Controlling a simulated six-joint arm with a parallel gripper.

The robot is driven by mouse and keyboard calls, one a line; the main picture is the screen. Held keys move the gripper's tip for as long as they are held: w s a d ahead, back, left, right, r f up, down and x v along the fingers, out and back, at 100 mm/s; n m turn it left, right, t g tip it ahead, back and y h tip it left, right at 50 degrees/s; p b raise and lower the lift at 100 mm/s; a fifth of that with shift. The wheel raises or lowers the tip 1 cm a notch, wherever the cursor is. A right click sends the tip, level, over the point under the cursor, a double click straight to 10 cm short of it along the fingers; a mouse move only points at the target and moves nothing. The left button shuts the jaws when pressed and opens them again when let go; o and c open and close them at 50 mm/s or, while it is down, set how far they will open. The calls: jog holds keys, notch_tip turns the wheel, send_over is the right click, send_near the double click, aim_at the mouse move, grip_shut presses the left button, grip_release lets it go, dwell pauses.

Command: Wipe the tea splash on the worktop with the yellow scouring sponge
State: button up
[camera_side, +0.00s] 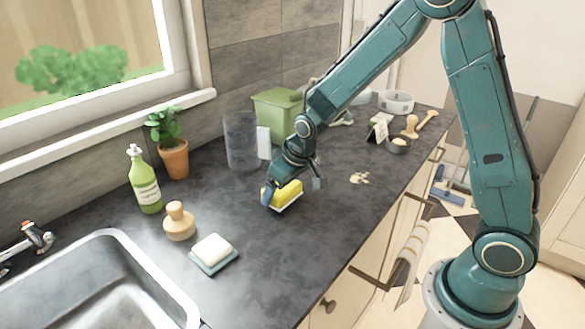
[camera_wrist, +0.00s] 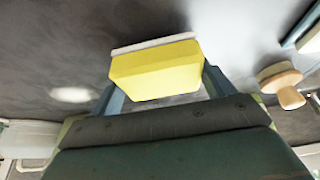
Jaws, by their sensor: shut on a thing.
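The yellow scouring sponge (camera_side: 286,194) has a pale layer along its lower edge in the side view. My gripper (camera_side: 285,188) is shut on it, pointing down at the worktop (camera_side: 330,220). In the wrist view the sponge (camera_wrist: 155,70) sits between the two blue fingers of my gripper (camera_wrist: 160,85). I cannot tell whether the sponge touches the worktop or hangs just above it. The tea splash (camera_side: 359,178) is a small pale yellowish patch on the dark worktop, to the right of the sponge and apart from it.
A sink (camera_side: 95,285), a wooden-handled brush (camera_side: 179,222), a soap dish (camera_side: 214,262), a green bottle (camera_side: 146,185) and a potted plant (camera_side: 173,155) stand left. Worktop between sponge and splash is clear.

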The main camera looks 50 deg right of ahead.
jog(key=o, duration=0.5)
jog(key=c, duration=0.5)
jog(key=shift+s+d+r+m, duration=0.15)
jog(key=shift+d+m, duration=0.25)
jog(key=shift+d, duration=0.25)
jog(key=s+d+m+h, duration=0.1)
jog(key=d+m, duration=0.1)
jog(key=d, duration=0.1)
jog(key=s+d+r+m+h, duration=0.1)
jog(key=s+d+m, duration=0.1)
jog(key=d+m, duration=0.1)
jog(key=s+d+r+m+g+h, duration=0.1)
jog(key=d+m, duration=0.1)
jog(key=d, duration=0.3)
jog(key=shift+s+d+r+m, duration=0.2)
jog(key=shift+s+r+m, duration=0.05)
jog(key=shift+s+m, duration=0.15)
jog(key=s+d+r+m+g+h, duration=0.1)
jog(key=s+d+r+m+g, duration=0.2)
jog(key=s+d+m, duration=0.5)
jog(key=shift+s+d+r+m, duration=0.15)
jog(key=shift+s+d+m, duration=0.25)
jog(key=shift+d+m, duration=0.3)
